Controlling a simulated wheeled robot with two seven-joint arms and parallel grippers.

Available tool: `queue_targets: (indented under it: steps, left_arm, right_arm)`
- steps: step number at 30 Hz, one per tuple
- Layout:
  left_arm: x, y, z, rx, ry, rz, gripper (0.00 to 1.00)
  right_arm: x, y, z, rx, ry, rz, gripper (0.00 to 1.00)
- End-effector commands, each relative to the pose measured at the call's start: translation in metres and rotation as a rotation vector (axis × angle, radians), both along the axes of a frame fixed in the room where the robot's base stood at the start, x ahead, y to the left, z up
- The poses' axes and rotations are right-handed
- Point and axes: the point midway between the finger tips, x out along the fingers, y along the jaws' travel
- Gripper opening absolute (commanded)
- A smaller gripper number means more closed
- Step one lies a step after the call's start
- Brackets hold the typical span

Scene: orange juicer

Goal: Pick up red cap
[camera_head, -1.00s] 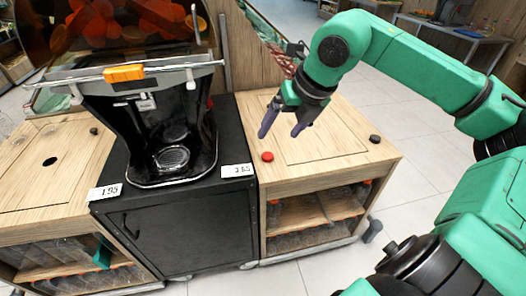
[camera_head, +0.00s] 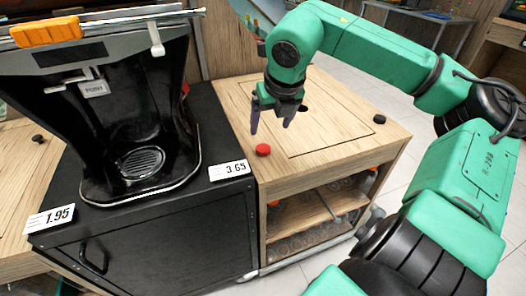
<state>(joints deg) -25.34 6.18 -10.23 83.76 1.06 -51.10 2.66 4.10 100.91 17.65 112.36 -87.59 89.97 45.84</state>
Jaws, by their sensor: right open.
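The red cap (camera_head: 263,150) is a small round disc lying flat on the right wooden cabinet top (camera_head: 340,135), near its front left edge. My right gripper (camera_head: 270,128) points down over the cabinet top, behind and slightly right of the cap in the picture. Its two dark fingers are spread apart with nothing between them. The fingertips are apart from the cap; their exact height above the wood is hard to tell. My left gripper is not in view.
The black juicer (camera_head: 140,130) stands left of the cap, with price tags (camera_head: 229,170) on its base. A black cap (camera_head: 379,119) lies at the right of the cabinet top, and another (camera_head: 38,139) on the left counter. A dark hole shows behind my right gripper.

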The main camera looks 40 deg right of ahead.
Motion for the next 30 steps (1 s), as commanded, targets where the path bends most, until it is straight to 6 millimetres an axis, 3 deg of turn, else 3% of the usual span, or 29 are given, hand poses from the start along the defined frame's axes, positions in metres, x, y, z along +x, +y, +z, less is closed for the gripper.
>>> queue_targets:
  steps: [3,15,23,24,30]
  left_arm:
    - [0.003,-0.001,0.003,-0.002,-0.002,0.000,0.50]
    - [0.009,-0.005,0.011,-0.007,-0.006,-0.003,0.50]
    - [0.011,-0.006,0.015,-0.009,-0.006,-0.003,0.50]
    - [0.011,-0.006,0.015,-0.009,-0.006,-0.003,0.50]
    - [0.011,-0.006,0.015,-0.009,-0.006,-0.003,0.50]
  right_arm:
    - [0.010,-0.004,-0.031,0.002,0.006,-0.001,0.85]
    - [0.033,-0.012,-0.093,-0.002,0.005,-0.002,0.85]
    - [0.038,-0.013,-0.100,0.000,-0.001,-0.001,0.85]
    - [0.037,-0.013,-0.100,0.000,-0.001,-0.001,0.81]
    - [0.037,-0.013,-0.100,0.000,0.000,-0.001,0.04]
